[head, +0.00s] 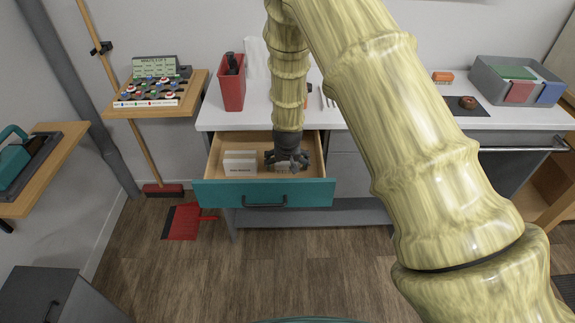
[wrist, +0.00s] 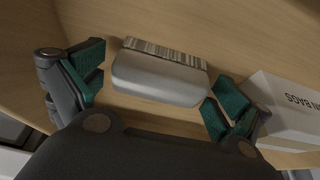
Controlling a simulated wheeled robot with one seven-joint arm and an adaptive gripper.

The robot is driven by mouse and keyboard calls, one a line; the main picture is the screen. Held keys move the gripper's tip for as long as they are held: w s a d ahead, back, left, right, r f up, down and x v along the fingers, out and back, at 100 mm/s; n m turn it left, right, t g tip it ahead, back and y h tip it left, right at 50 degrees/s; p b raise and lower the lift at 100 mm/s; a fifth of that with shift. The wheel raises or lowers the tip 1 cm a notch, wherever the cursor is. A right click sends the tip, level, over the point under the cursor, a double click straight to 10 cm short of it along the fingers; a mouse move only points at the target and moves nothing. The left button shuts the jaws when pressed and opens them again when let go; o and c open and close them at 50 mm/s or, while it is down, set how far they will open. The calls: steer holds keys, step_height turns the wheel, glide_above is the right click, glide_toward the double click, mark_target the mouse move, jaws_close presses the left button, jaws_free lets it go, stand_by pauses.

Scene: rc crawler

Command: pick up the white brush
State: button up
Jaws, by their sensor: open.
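The white brush (wrist: 158,80) lies in the open drawer, with a pale rounded back and a striped bristle edge along one side. My gripper (wrist: 156,95) is open above it in the wrist view. One green-padded finger stands off each end of the brush, and the fingers do not visibly hold it. In the head view my gripper (head: 287,160) reaches down into the right part of the teal-fronted drawer (head: 264,193). The brush is mostly hidden there under the gripper.
A white box (head: 240,162) lettered with "BAGS" sits in the drawer, close to one finger in the wrist view (wrist: 287,108). The white counter (head: 210,114) is just behind the drawer. A red container (head: 232,90) stands on it at left.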

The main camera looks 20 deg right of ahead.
steer(key=shift+c, duration=0.2)
steer(key=c, duration=0.9)
steer(key=shift+c, duration=0.2)
steer(key=shift+r, duration=0.1)
step_height(320, 180, up, 10)
steer(key=shift+f+b, duration=0.1)
steer(key=shift+b, duration=0.65)
